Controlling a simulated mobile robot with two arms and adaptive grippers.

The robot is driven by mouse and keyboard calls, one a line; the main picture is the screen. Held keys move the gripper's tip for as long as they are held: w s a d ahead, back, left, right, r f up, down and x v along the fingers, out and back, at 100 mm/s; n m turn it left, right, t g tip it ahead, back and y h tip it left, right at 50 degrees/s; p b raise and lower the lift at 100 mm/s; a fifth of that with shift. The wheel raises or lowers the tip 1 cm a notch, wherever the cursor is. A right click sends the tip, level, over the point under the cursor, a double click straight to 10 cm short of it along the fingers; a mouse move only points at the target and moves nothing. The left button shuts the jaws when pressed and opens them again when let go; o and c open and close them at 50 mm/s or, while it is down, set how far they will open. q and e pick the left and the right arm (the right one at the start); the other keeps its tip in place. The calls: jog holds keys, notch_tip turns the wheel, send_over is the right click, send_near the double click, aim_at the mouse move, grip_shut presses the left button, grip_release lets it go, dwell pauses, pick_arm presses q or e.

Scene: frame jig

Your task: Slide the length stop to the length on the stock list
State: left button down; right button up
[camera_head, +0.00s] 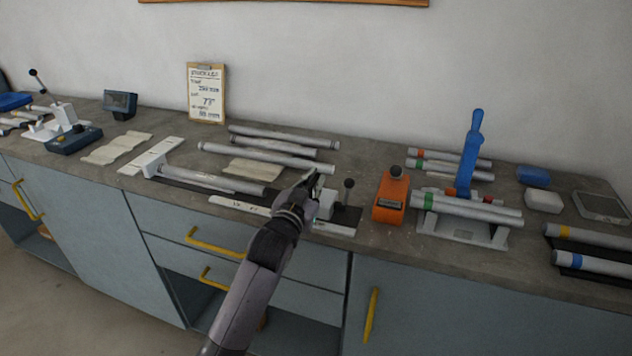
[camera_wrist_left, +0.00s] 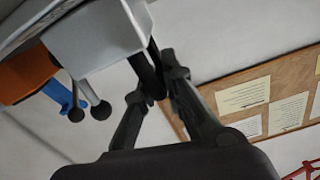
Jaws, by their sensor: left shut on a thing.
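The length stop (camera_head: 326,204) is a white block with a black-knobbed lever, on a dark rail near the front edge of the bench. My left gripper (camera_head: 312,184) is at the block's upper left and shut on it. In the left wrist view the fingers (camera_wrist_left: 158,82) close by a dark part beside the white block (camera_wrist_left: 95,38); the exact contact is hard to see. A pale scale strip (camera_head: 238,207) runs along the front of the rail. The stock list (camera_head: 206,94) is a clipboard against the wall; its writing is too small to read surely. My right gripper is not in view.
A tube (camera_head: 212,181) lies along the rail left of the stop, by a white end plate (camera_head: 152,156). Loose tubes (camera_head: 265,156) lie behind. An orange device (camera_head: 391,196) stands close right of the stop. A blue-handled clamp (camera_head: 470,150) stands farther right.

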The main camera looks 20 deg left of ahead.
pick_arm(q)
jog(key=a, duration=0.4)
jog(key=a+p, duration=0.1)
jog(key=a, duration=0.3)
jog(key=a+p, duration=0.1)
jog(key=a, duration=0.3)
jog(key=shift+w+a, duration=0.25)
jog(key=shift+a, duration=0.1)
jog(key=shift+r, duration=0.1)
jog(key=c, duration=1.7)
grip_release()
jog(key=shift+s, duration=0.2)
jog(key=s, duration=1.1)
jog(key=shift+s+a, duration=0.2)
jog(key=shift+s, duration=0.15)
